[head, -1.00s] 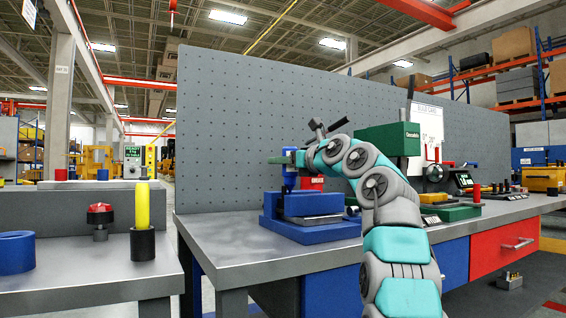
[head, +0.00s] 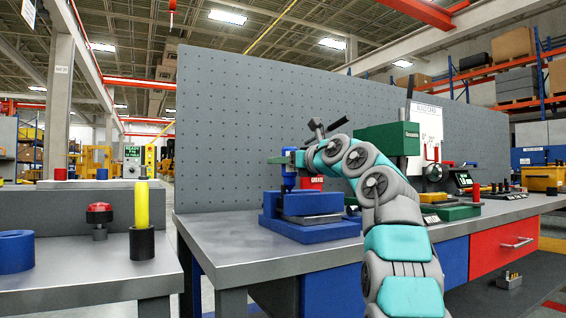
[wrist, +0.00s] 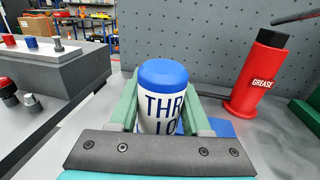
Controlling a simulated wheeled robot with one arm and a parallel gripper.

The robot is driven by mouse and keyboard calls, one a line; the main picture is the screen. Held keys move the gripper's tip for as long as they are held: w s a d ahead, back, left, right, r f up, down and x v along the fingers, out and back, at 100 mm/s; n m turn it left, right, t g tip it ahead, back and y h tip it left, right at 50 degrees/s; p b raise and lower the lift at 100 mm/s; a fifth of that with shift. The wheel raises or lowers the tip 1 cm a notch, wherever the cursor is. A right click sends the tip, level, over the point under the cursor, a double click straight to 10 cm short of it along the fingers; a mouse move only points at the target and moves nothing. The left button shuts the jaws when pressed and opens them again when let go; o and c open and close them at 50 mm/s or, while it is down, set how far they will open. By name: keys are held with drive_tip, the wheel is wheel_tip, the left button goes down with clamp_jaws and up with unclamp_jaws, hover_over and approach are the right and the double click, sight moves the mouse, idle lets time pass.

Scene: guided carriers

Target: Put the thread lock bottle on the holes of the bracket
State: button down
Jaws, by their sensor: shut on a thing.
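The thread lock bottle (wrist: 163,105) has a blue cap and a white label with dark blue letters. It stands upright between the green fingers of my gripper (wrist: 160,112), which is shut on it. In the head view the blue lower part of the bottle (head: 289,180) shows beneath my gripper (head: 291,158), over the left side of a blue fixture (head: 308,231). I cannot see the bracket's holes, or whether the bottle touches anything below.
A red grease can (wrist: 258,75) stands behind and to the right of the bottle. A green machine (head: 390,140) is farther right on the bench. A grey pegboard (head: 250,110) closes off the back. The bench front left (head: 215,245) is clear.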

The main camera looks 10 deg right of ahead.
drive_tip(key=shift+a+r, duration=0.1)
drive_tip(key=shift+a, duration=0.05)
wheel_tip(320, 180, up, 7)
drive_tip(key=p, duration=0.7)
idle(0.3)
